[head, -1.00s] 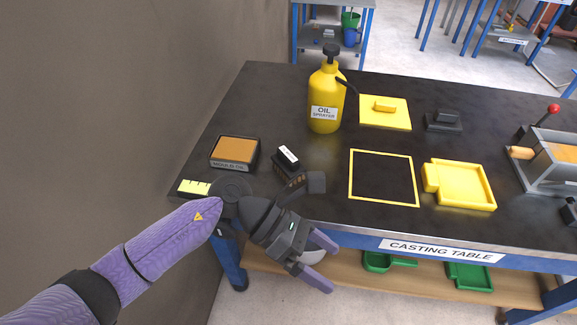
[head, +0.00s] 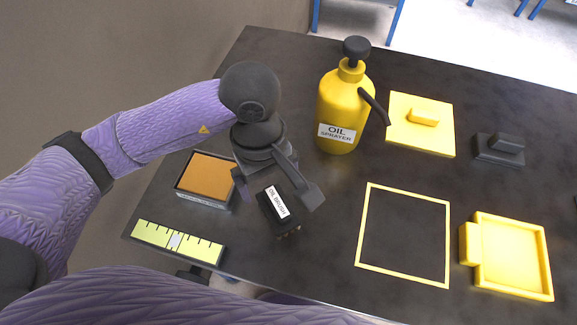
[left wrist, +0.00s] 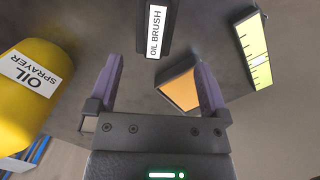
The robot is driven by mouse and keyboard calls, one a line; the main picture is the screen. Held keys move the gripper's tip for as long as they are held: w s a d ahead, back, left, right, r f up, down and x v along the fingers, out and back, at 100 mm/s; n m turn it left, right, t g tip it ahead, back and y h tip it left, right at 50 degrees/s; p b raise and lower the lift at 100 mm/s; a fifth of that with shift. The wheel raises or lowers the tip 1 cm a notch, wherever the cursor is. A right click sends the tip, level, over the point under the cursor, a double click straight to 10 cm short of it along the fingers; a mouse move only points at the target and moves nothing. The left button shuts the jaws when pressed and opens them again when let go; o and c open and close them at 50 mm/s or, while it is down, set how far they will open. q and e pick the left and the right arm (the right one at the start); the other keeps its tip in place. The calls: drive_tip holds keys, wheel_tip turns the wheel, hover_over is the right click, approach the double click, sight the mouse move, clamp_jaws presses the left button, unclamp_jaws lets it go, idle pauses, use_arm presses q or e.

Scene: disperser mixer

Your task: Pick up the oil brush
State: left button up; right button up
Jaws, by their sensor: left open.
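The oil brush (head: 277,203) is a black block with a white label, lying on the dark table near its front left. It also shows in the left wrist view (left wrist: 157,30), at the top, beyond my open fingers. My left gripper (left wrist: 156,72) points down above the table close to the brush, with nothing between its fingers. I see no contact with the brush. My right gripper is not in view.
A box with an orange-brown top (head: 207,176) sits just left of the brush, and a yellow ruler-like strip (head: 176,241) at the table's front left. The yellow oil sprayer (head: 341,110) stands behind. The yellow square outline (head: 404,279) to the right is empty.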

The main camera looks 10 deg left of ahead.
sight(279, 210)
use_arm(q)
drive_tip(key=f+b, duration=0.1)
drive_tip(key=f, duration=0.2)
drive_tip(key=d+f+b, duration=0.1)
drive_tip(key=f, duration=0.2)
drive_tip(key=f+b, duration=0.1)
drive_tip(key=f, duration=0.2)
drive_tip(key=shift+s+d+f, duration=0.2)
drive_tip(key=shift+s+f, duration=0.2)
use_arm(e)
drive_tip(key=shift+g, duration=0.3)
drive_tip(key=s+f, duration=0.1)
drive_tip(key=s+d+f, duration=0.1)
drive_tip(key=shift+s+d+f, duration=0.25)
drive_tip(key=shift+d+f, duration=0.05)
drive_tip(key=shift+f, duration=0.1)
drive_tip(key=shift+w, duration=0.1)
